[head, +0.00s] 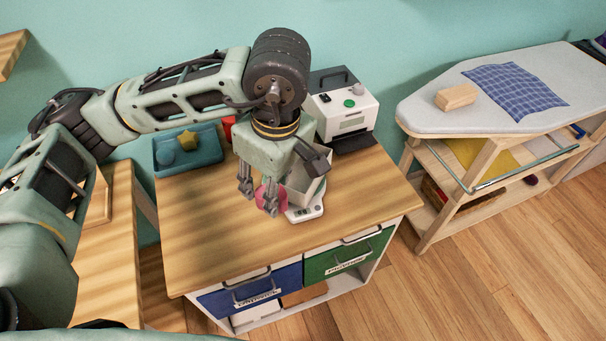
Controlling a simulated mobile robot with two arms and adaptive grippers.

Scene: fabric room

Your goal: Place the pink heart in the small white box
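The pink heart (282,197) shows just behind the fingers of my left gripper (258,197), low over the wooden table. The fingers point down and stand apart. The right-hand finger covers part of the heart, which shows on both sides of it, so its full outline is hidden. I see no firm grip on it. The small white box (306,188) is close to the right of the heart, partly hidden by the gripper. It appears to stand on a small white scale (305,213) with a display. The inside of the box is hidden. My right gripper is out of view.
A blue tray (206,165) with a yellow star and a round blue piece stands at the back left of the table (210,235). A white machine (348,112) stands at the back right. The front and left of the tabletop are clear. An ironing board (430,118) is further right.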

